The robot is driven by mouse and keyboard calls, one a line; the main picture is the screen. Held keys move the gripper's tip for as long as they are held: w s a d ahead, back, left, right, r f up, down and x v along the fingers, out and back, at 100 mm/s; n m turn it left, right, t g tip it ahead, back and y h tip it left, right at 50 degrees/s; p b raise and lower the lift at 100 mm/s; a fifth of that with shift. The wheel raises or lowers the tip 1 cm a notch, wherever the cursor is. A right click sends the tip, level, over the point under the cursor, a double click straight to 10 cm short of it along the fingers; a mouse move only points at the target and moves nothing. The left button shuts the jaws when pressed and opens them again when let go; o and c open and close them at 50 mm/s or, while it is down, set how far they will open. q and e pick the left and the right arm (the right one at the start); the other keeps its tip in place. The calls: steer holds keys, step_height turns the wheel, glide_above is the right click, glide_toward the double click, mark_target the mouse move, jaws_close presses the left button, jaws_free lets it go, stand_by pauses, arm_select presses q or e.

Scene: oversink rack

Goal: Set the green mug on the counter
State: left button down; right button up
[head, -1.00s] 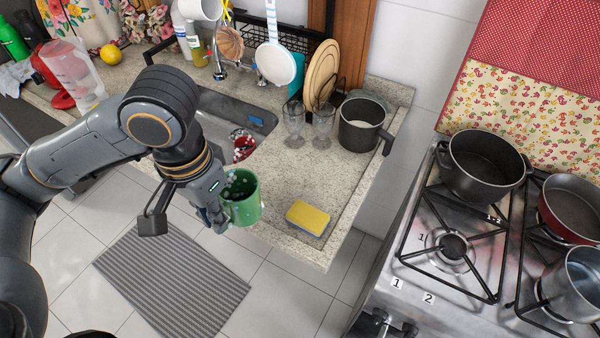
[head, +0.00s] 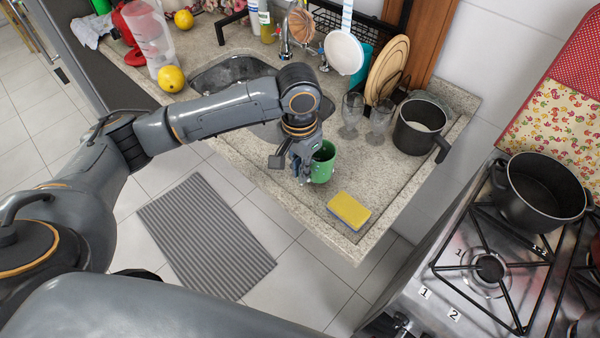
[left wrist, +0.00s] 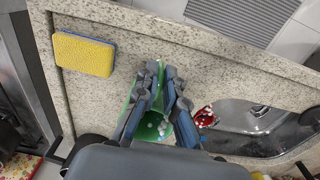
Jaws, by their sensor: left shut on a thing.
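The green mug (head: 323,163) is upright or nearly so, over the counter (head: 385,215) near its front edge, left of the sponge. I cannot tell whether its base touches the surface. My left gripper (head: 303,166) is shut on the mug at its left side in the head view. In the left wrist view, the gripper fingers (left wrist: 165,88) cover part of the mug (left wrist: 150,128). Light specks show inside it. My right gripper is not in view.
A yellow sponge (head: 349,210) lies right of the mug. Two glasses (head: 351,115) and a dark pot (head: 420,126) stand behind. The sink (head: 232,72) is to the left; a red item (left wrist: 205,117) lies in it. The stove (head: 480,265) is at right.

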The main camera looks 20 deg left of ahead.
arm_select(q)
step_height(320, 180, down, 2)
steer(key=shift+s+f, duration=0.1)
steer(key=shift+f, duration=0.1)
steer(key=c, duration=1.5)
jaws_free()
steer(key=shift+f, duration=0.1)
steer(key=shift+o, duration=0.3)
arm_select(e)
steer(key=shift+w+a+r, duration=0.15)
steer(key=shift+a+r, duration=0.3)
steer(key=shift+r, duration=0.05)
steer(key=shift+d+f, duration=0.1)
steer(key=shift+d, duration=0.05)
arm_select(q)
steer(key=shift+r, duration=0.35)
step_height(320, 180, up, 12)
steer(key=b, duration=0.1)
steer(key=shift+f, duration=0.15)
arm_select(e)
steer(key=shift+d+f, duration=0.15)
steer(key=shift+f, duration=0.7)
arm_select(q)
steer(key=shift+a, duration=0.1)
